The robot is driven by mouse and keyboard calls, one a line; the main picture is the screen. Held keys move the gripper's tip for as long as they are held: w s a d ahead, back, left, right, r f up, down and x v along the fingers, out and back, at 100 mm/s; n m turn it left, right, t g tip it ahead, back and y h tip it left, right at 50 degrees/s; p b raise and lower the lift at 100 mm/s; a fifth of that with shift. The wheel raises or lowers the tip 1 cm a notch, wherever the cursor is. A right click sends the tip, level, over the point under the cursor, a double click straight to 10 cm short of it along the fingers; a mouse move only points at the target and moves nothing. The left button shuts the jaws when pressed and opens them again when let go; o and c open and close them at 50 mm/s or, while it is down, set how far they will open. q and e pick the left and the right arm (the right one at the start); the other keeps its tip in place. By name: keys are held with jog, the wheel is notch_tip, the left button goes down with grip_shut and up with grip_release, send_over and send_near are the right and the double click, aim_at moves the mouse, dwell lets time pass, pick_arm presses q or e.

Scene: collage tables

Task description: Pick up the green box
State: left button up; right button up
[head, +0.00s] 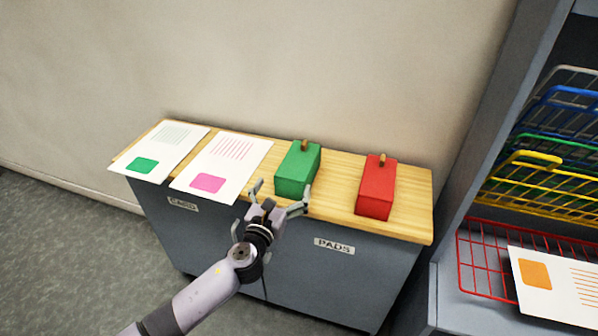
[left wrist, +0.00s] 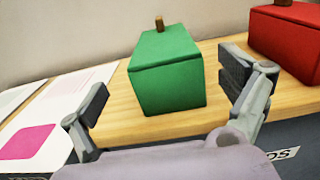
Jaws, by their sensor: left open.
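The green box (head: 296,172) stands on the wooden top of a grey cabinet, with a small brown knob on its lid. My left gripper (head: 281,190) is open in front of the box's near face. In the left wrist view the green box (left wrist: 166,80) lies ahead, between the two spread fingers (left wrist: 168,88) but beyond them. I see no finger touching it. My right gripper is in neither view.
A red box (head: 376,187) stands to the right on the same wooden top (head: 412,205). Two printed sheets, one with a green patch (head: 142,165) and one with a pink patch (head: 207,183), lie left. A shelf with coloured wire baskets (head: 535,180) stands at right. A wall is behind.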

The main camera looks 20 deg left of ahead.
aim_at(295, 166)
pick_arm(q)
jog(key=w, duration=0.5)
jog(key=w+d, duration=0.1)
jog(key=w, duration=0.2)
jog(key=shift+a, duration=0.1)
jog(key=shift+c, duration=0.5)
jog(key=c, duration=1.1)
